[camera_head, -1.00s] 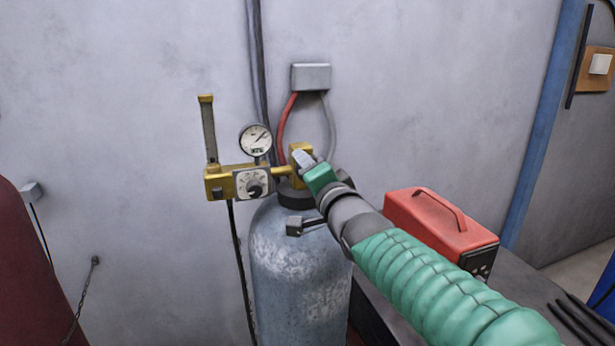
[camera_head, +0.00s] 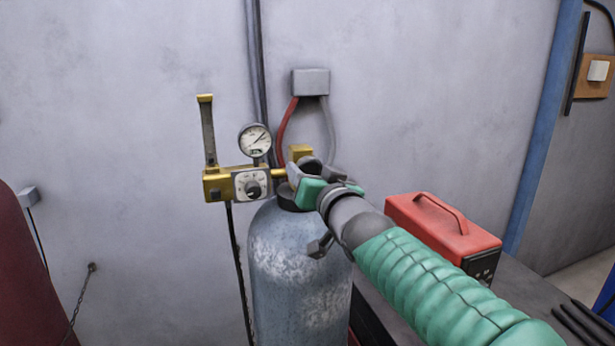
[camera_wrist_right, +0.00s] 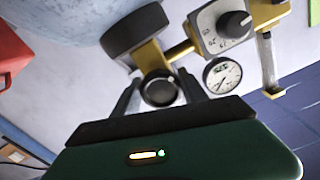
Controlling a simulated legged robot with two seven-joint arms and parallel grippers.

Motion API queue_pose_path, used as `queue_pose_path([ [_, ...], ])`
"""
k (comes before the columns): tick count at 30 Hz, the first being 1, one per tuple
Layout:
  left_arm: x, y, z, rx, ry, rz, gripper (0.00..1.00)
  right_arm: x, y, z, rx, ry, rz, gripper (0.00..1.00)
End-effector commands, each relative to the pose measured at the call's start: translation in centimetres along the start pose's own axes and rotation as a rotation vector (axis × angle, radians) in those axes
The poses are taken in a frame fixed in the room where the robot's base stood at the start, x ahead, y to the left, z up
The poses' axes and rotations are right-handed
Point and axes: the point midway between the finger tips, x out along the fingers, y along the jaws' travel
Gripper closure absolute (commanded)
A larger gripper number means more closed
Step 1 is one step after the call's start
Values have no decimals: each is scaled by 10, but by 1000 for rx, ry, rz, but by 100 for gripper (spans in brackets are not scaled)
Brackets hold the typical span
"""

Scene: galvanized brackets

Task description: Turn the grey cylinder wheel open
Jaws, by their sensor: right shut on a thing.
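The grey cylinder (camera_head: 300,270) stands upright against the wall. A brass regulator (camera_head: 218,184) with a round gauge (camera_head: 255,139) sits at its top left. In the right wrist view the dark round wheel (camera_wrist_right: 159,92) lies between the two fingers of my right gripper (camera_wrist_right: 158,96), under the brass valve body. My right gripper (camera_head: 308,174) is shut on the wheel at the cylinder top. In the head view the gripper hides the wheel. My left gripper is in neither view.
A grey wall box (camera_head: 310,82) with red and grey cables is behind the valve. A dark red rounded object (camera_head: 30,275) is at far left.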

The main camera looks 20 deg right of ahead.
Motion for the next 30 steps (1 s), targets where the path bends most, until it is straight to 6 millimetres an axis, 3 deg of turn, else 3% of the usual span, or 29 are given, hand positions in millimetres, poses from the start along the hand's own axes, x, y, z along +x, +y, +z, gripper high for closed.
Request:
queue_pose_path([
  [19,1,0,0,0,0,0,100,-1,0,-5,-52,10,-1,90],
  [20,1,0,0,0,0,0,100,-1,0,-6,-52,10,-1,46],
  [24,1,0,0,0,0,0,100,-1,0,-5,-51,9,-1,28],
  [30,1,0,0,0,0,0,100,-1,0,-4,-50,7,-1,28],
])
